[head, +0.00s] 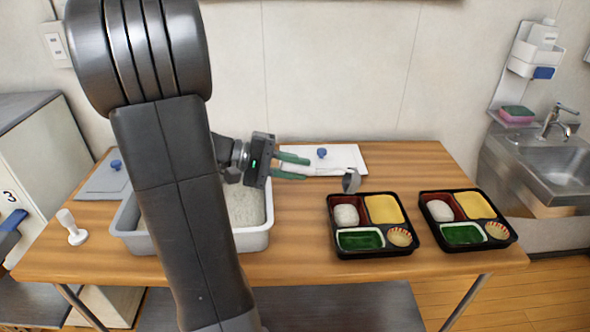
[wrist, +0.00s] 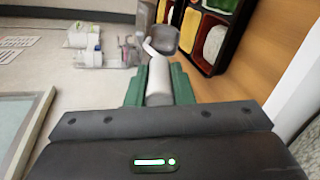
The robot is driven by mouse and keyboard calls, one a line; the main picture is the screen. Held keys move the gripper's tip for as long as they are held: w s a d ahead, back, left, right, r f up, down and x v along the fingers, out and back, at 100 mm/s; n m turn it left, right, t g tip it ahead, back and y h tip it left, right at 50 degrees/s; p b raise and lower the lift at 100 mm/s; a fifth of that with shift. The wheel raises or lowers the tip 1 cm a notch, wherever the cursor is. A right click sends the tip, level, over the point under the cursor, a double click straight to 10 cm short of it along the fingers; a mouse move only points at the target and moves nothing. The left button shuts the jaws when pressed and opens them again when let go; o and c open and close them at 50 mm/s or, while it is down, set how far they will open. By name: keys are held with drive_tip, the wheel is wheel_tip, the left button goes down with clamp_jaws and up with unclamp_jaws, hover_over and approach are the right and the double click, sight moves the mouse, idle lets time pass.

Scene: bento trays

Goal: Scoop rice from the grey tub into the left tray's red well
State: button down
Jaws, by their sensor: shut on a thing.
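My gripper (head: 292,167), with green fingers, is shut on the white handle of a scoop (head: 351,181). In the wrist view the handle (wrist: 158,82) lies between the fingers and the grey scoop head (wrist: 166,38) is beyond them. The scoop head is tilted in the air near the back edge of the left tray (head: 372,253); I see no rice in it. The left tray's red well holds a white mound of rice (head: 346,215). The grey tub (head: 257,240) of rice (head: 243,205) is left of the trays, partly hidden by my arm.
A right tray (head: 462,247) has similar fillings: rice, yellow, green and a small cup. A white upright object (head: 72,228) stands front left. Table between tub and left tray is clear.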

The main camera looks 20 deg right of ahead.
wheel_tip(320, 180, up, 2)
drive_tip(key=shift+r+p, duration=0.1)
drive_tip(key=shift+p, duration=0.3)
